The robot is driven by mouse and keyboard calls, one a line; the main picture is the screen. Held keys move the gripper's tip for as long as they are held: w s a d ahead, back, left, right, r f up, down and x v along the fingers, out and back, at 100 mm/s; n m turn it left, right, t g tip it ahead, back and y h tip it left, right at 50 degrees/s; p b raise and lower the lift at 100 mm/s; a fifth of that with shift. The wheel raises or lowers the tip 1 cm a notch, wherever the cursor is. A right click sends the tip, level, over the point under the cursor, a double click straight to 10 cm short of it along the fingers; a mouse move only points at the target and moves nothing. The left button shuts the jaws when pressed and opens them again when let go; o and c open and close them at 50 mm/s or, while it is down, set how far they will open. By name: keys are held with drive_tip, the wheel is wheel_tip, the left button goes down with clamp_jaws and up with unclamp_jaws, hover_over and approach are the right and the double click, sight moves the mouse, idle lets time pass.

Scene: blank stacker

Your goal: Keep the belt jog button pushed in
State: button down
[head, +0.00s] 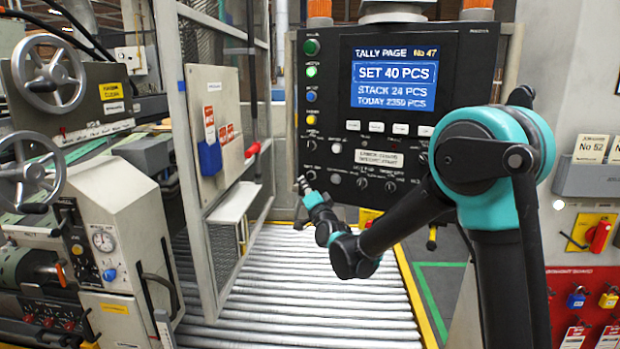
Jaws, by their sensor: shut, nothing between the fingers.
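The black control panel (345,120) stands at the centre, with a column of buttons down its left side. My gripper (302,183) is shut and empty, its tips at the panel's lower left. A pale round button (311,175) shows right beside the fingertips. I cannot tell whether the tips touch it or whether it is pushed in. The button labels are too small to read, so I cannot tell which one is the belt jog button. My arm reaches in from the right, across the panel's lower right part.
A lit screen (393,77) reads "SET 40 PCS". Above the pale button are green, blue and yellow buttons, with several knobs to the right. A roller conveyor (300,295) runs below. A mesh guard gate (200,150) stands left, with a machine with handwheels (48,75) beyond it.

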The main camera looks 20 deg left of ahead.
drive_tip(key=shift+w+d, duration=0.1)
drive_tip(key=shift+w, duration=1)
drive_tip(key=shift+w, duration=0.15)
idle(0.6)
drive_tip(key=shift+w+d, duration=0.1)
drive_tip(key=shift+w, duration=0.2)
drive_tip(key=shift+w, duration=0.4)
idle(1.6)
drive_tip(key=shift+s, duration=0.1)
idle(1.3)
drive_tip(key=shift+s, duration=0.75)
drive_tip(key=shift+s+a, duration=0.2)
drive_tip(key=shift+s, duration=1.05)
drive_tip(key=shift+s+a, duration=0.15)
drive_tip(key=shift+s, duration=1.1)
